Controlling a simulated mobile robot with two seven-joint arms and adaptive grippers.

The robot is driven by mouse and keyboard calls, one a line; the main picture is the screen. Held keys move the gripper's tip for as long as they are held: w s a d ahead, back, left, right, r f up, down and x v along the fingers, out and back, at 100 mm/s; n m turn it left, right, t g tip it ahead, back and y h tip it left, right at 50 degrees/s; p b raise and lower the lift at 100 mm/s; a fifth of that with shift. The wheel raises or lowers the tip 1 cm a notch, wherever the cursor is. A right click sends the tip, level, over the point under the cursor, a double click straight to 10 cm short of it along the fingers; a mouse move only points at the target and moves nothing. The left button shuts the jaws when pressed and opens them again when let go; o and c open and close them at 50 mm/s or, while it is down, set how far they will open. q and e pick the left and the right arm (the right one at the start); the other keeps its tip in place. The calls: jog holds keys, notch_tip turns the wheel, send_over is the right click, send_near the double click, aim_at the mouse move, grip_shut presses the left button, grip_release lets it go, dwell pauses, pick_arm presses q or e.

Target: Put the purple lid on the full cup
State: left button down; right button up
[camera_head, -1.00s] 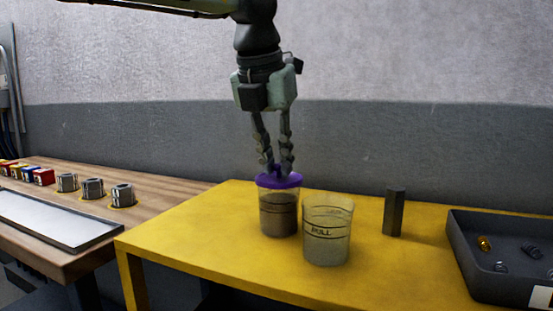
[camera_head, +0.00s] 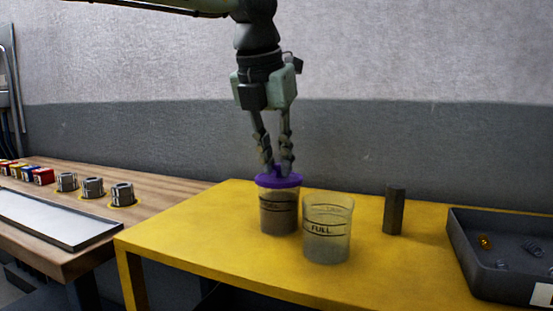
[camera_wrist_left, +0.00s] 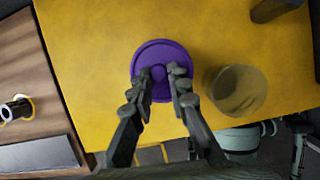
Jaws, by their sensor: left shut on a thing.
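The purple lid (camera_head: 291,181) sits on the mouth of the left cup (camera_head: 279,214), a clear cup filled with dark brown stuff to near its upper part. The lid looks about level; whether it is pressed fully down I cannot tell. My left gripper (camera_head: 277,170) points straight down and is shut on the lid's knob. In the left wrist view the lid (camera_wrist_left: 160,54) lies between the fingertips (camera_wrist_left: 159,82) and hides the cup below. A second clear cup (camera_head: 327,233) stands open to the right, with a FULL line printed on it; it looks empty. My right gripper is not in view.
Both cups stand on a yellow table (camera_head: 200,240). A dark upright block (camera_head: 394,211) stands right of them. A dark tray (camera_head: 490,290) with small metal parts is at the far right. A wooden bench (camera_head: 165,190) with metal cylinders adjoins on the left.

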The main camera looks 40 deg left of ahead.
pick_arm(q)
jog(key=c, duration=1.4)
grip_release()
jog(key=o, duration=0.5)
jog(key=shift+r, duration=0.1)
notch_tip(320, 180, up, 7)
jog(key=p, duration=0.5)
jog(key=shift+c, duration=0.5)
